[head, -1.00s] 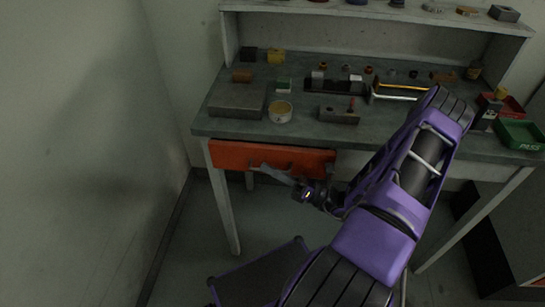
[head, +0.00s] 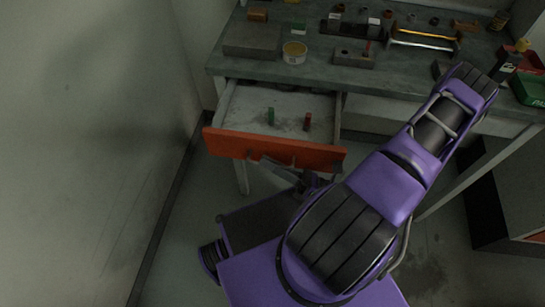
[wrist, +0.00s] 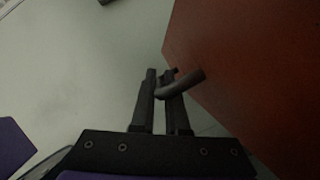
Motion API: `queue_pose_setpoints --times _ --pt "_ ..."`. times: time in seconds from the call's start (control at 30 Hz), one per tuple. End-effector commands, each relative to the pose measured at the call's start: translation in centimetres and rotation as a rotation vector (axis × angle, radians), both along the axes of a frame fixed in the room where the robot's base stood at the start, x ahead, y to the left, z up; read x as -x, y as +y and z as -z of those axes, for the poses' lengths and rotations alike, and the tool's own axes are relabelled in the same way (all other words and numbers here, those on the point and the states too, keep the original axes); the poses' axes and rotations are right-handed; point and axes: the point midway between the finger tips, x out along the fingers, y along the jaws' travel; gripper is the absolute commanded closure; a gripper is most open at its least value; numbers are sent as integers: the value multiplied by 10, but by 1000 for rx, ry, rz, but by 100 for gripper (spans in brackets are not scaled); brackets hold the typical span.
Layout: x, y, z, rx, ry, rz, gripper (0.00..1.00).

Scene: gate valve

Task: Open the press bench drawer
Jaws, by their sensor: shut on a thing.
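The press bench drawer has a red-orange front (head: 272,150) and stands pulled out from under the bench top in the head view. Its grey inside (head: 285,108) shows, with a small green thing (head: 270,116) and a small red thing (head: 308,121) standing in it. My gripper (head: 270,163) is at the drawer front, low and near its middle. In the wrist view, my gripper (wrist: 164,84) is shut on the dark curved drawer handle (wrist: 185,84), beside the red front (wrist: 240,70). Part of the handle is hidden by the fingers.
The grey bench top (head: 390,75) carries a metal block (head: 252,41), a round tub (head: 294,52), a small vise-like block (head: 353,57) and other parts. A bare wall (head: 90,110) stands close on the left. A bench leg (head: 470,175) is at right.

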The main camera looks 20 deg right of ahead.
Motion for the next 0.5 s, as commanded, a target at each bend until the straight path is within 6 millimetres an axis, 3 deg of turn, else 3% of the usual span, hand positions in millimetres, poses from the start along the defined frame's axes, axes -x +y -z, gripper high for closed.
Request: queue_pose_setpoints --times 0.33,0.37,0.4,0.5 --pt "0 -1 1 3 2 1 100" --pt "0 -1 1 3 2 1 82" --pt "0 -1 1 3 2 1 75" --pt "0 0 1 2 3 1 75"
